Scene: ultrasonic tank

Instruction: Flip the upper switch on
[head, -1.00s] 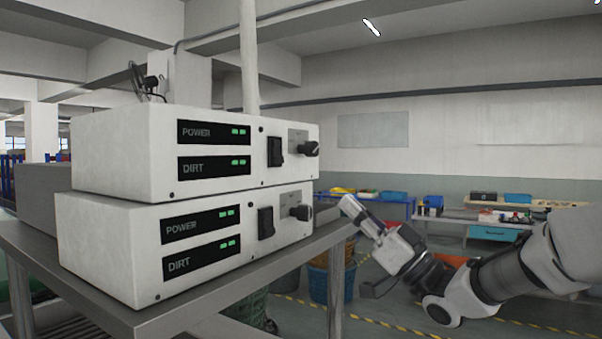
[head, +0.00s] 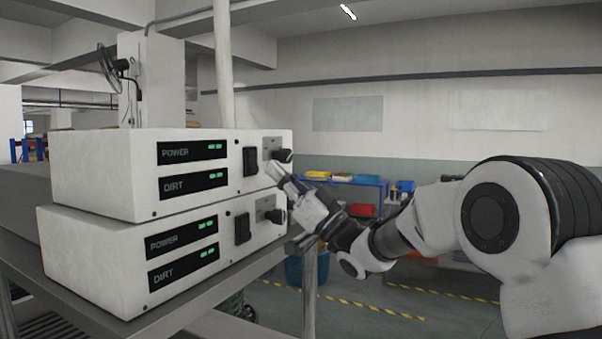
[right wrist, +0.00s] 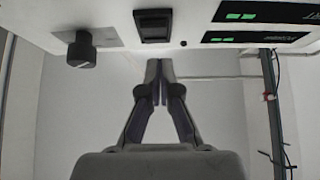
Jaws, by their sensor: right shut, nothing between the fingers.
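Two white control boxes are stacked on a metal table. The upper box (head: 110,172) has a black rocker switch (head: 250,161) between its displays and a knob (head: 283,156). The lower box (head: 95,262) has a matching switch (head: 242,228). My right gripper (head: 272,168) is shut and empty, its tips just right of the upper switch and in front of the panel below the knob. In the right wrist view, which is upside down, the gripper (right wrist: 158,66) points toward the upper switch (right wrist: 153,25), apart from it. The switch's rocker position is unclear. My left gripper is not in view.
The upper box's knob also shows in the right wrist view (right wrist: 82,48), left of the switch. The metal table edge (head: 215,292) runs below the boxes. A blue-framed table (head: 340,190) with bins stands farther back, beyond open floor.

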